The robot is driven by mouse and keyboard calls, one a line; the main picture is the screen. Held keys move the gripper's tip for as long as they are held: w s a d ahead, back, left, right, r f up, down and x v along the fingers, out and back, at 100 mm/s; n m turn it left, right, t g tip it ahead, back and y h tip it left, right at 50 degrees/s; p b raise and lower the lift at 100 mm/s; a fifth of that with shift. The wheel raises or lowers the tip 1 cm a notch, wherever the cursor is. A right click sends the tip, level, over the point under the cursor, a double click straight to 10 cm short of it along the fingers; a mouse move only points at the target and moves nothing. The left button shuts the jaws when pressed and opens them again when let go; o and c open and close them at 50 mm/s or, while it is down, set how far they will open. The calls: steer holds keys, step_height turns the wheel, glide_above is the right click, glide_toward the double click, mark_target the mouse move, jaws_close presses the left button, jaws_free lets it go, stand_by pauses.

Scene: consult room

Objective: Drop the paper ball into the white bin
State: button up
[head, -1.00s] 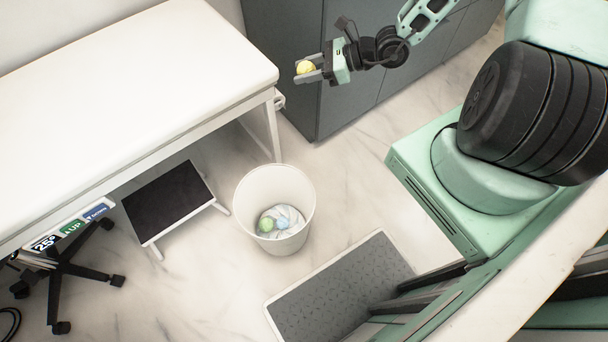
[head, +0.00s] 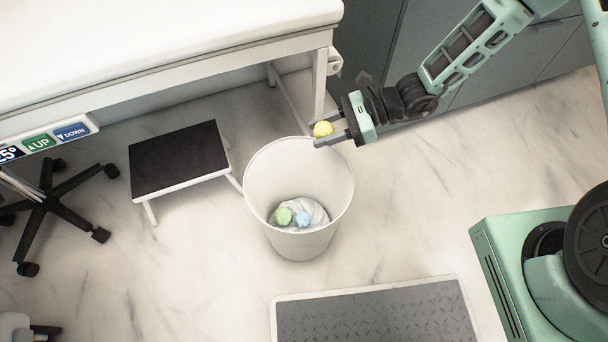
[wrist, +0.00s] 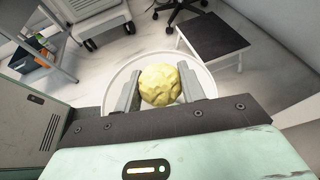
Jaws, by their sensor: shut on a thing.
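The yellow paper ball (head: 323,129) is held between the two fingers of my gripper (head: 329,134). In the wrist view the paper ball (wrist: 160,85) sits between the fingers, with the bin's rim (wrist: 118,80) around and below it. The white bin (head: 300,243) stands on the floor, upright and open at the top. In the head view my gripper is at the bin's upper right rim, seemingly above it; the exact height is hard to tell. Inside the bin lie a green ball (head: 283,216) and a light blue ball (head: 303,219) on a pale liner.
A black-topped step stool (head: 178,158) stands left of the bin. A white couch (head: 160,40) is behind it. A grey mat (head: 375,318) lies in front. Grey cabinets (head: 520,60) stand at the back right. A wheeled chair base (head: 50,205) is at far left.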

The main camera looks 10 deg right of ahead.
steer(key=s+a+f+n+g+b, duration=0.1)
steer(key=a+f+b, duration=0.1)
steer(key=f+b, duration=0.2)
steer(key=s+a+f+g+b, duration=0.1)
steer(key=s+a+f+b, duration=0.1)
steer(key=f+b, duration=0.3)
step_height(320, 180, down, 3)
steer(key=shift+a+f+n+b, duration=0.1)
steer(key=shift+a+n+b, duration=0.2)
steer(key=shift+a+n, duration=0.1)
steer(key=o, duration=1)
steer(key=shift+d, duration=0.1)
steer(key=shift+r+p+v, duration=0.2)
steer(key=shift+p+v, duration=1.3)
steer(key=shift+v, duration=2.85)
steer(key=shift+r+p+v, duration=0.15)
steer(key=shift+p+v, duration=1.35)
steer(key=shift+v, duration=2.8)
